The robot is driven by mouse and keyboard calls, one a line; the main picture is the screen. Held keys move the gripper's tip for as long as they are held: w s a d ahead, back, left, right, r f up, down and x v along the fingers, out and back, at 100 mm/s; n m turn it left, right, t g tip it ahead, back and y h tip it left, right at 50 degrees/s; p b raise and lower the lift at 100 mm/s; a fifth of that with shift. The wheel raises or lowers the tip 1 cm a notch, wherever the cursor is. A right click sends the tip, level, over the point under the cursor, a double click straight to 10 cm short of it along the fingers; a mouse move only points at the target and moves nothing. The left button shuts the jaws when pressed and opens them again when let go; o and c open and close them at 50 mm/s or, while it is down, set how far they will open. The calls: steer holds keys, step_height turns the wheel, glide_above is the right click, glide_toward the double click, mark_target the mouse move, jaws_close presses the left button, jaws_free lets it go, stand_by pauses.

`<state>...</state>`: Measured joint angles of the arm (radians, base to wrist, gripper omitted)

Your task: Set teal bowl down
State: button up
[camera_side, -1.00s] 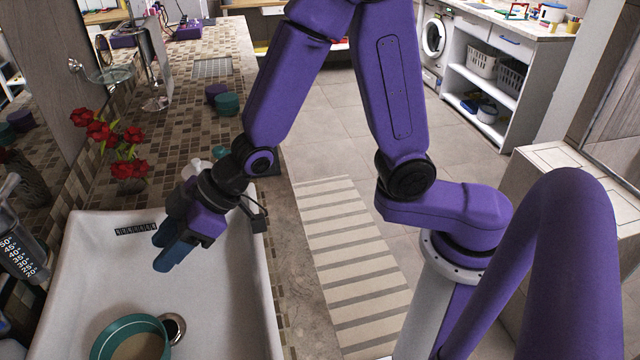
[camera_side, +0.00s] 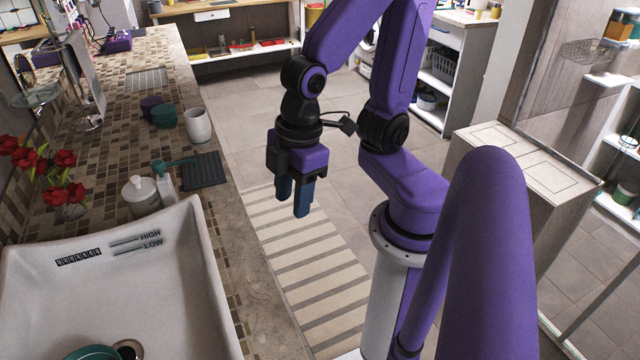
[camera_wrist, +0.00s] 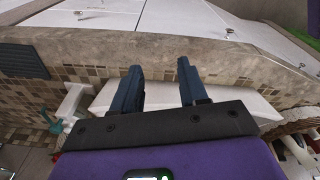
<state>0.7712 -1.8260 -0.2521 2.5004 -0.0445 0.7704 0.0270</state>
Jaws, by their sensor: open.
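The teal bowl (camera_side: 92,352) is in the white sink basin (camera_side: 190,285), at the bottom edge of the side view. Only its upper rim shows there, near the drain. My gripper (camera_side: 294,207) is open and empty, with blue fingers pointing down. It hangs to the right of the counter, over the striped mat, well apart from the bowl. The wrist view shows the two open fingers (camera_wrist: 160,75) with nothing between them. I cannot make out the bowl in the wrist view.
A white jar (camera_side: 140,195), a dispenser (camera_side: 164,182), a dark ribbed mat (camera_side: 204,171) and a white cup (camera_side: 198,125) stand on the tiled counter behind the basin. Red flowers (camera_side: 50,170) are at the left.

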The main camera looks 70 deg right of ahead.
steer(key=shift+g+h, duration=0.3)
steer(key=shift+g, duration=0.1)
steer(key=s+d, duration=0.1)
steer(key=s, duration=0.1)
steer(key=s+d, duration=0.1)
steer(key=s, duration=0.1)
steer(key=shift+d+r, duration=0.35)
steer(key=shift+r, duration=0.05)
